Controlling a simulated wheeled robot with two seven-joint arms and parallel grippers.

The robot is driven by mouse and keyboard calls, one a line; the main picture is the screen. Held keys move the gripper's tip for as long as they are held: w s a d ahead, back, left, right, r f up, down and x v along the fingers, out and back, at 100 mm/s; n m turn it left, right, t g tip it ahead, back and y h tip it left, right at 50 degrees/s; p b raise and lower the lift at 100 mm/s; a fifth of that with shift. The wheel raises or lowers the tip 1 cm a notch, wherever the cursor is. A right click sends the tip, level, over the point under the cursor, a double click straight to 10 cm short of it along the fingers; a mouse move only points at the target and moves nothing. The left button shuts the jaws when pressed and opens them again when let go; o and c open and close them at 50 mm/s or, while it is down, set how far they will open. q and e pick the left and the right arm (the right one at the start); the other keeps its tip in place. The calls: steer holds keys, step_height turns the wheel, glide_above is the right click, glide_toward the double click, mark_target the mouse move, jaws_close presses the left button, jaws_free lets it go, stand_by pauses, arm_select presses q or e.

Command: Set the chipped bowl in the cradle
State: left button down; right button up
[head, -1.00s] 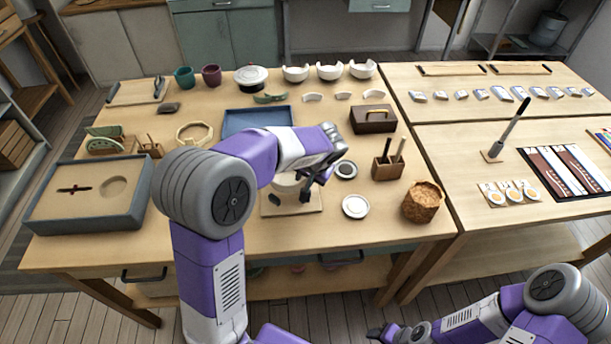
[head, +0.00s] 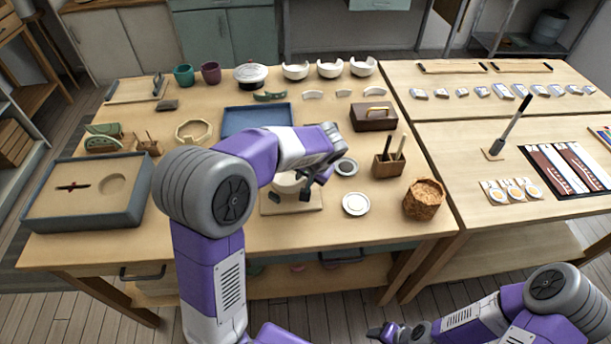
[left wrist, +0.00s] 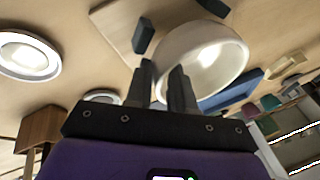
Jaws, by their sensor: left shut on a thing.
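A white bowl (head: 284,186) is at the middle front of the table, partly hidden by my left arm. It shows large in the left wrist view (left wrist: 205,62). A pale wooden board with dark upright blocks, which looks like the cradle (head: 292,208), lies beneath it. Two of its blocks (left wrist: 143,36) show beside the bowl. My left gripper (left wrist: 163,75) is shut on the bowl's near rim. I cannot tell whether the bowl rests on the blocks or hangs just above them. My right gripper (head: 380,333) is low at the bottom edge, away from the table, its jaws unclear.
A white dish (head: 356,204), a dark-centred dish (head: 346,167), a cork-coloured pot (head: 423,199) and a wooden tool holder (head: 388,165) stand right of the board. A blue tray (head: 257,118) lies behind. Several white broken bowls (head: 330,68) line the back.

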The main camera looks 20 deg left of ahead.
arm_select(q)
steer(key=shift+f+b, duration=0.35)
steer(key=shift+f, duration=0.15)
stand_by(0.6)
steer(key=c, duration=0.9)
jaws_free()
steer(key=shift+s+d+f, duration=0.1)
steer(key=shift+d, duration=0.05)
steer(key=shift+c, duration=1)
steer(key=shift+o, duration=0.2)
